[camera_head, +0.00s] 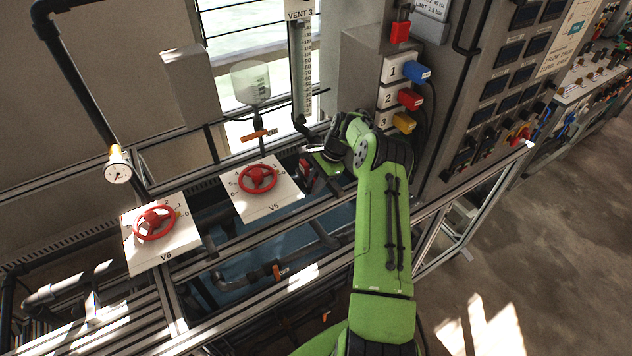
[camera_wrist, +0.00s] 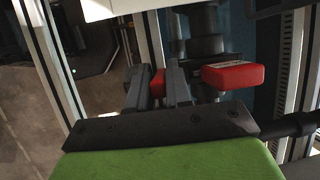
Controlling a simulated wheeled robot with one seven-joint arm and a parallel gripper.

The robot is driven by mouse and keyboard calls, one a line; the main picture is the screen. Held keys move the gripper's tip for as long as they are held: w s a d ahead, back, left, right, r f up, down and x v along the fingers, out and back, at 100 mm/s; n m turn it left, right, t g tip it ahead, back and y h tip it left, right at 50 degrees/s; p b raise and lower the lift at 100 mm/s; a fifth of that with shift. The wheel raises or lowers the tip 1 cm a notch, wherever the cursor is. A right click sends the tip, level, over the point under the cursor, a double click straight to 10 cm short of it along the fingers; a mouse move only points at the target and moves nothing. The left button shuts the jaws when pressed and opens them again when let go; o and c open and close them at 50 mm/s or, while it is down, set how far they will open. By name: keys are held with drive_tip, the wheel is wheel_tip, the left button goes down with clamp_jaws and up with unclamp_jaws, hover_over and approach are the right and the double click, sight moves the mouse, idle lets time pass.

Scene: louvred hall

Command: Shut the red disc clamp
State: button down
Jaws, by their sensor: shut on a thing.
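The red disc clamp (camera_head: 305,169) sits on dark pipework below the grey cabinet, just left of my gripper (camera_head: 322,164) in the head view. In the wrist view, a red block with a pale label (camera_wrist: 233,77) lies right of the fingers, against a dark pipe fitting. A smaller red piece (camera_wrist: 158,83) shows between the two grey fingers of my gripper (camera_wrist: 160,88), which are shut on it. The fingers hide part of the red, so I cannot tell how the two pieces join.
Red handwheels V5 (camera_head: 258,178) and V6 (camera_head: 154,223) stand on white plates to the left. An orange-handled valve (camera_head: 258,135) hangs below a clear vessel. The grey cabinet bears blue (camera_head: 417,72), red and yellow plugs. Metal frame rails (camera_head: 330,231) run below my arm.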

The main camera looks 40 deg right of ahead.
idle(0.3)
drive_tip(key=c, duration=1.4)
unclamp_jaws()
drive_tip(key=shift+r, duration=0.1)
drive_tip(key=w+v, duration=0.1)
drive_tip(key=v, duration=0.6)
drive_tip(key=shift+s+r+b, duration=0.2)
drive_tip(key=shift+s+b, duration=0.15)
drive_tip(key=shift+s, duration=0.2)
drive_tip(key=shift+d, duration=0.15)
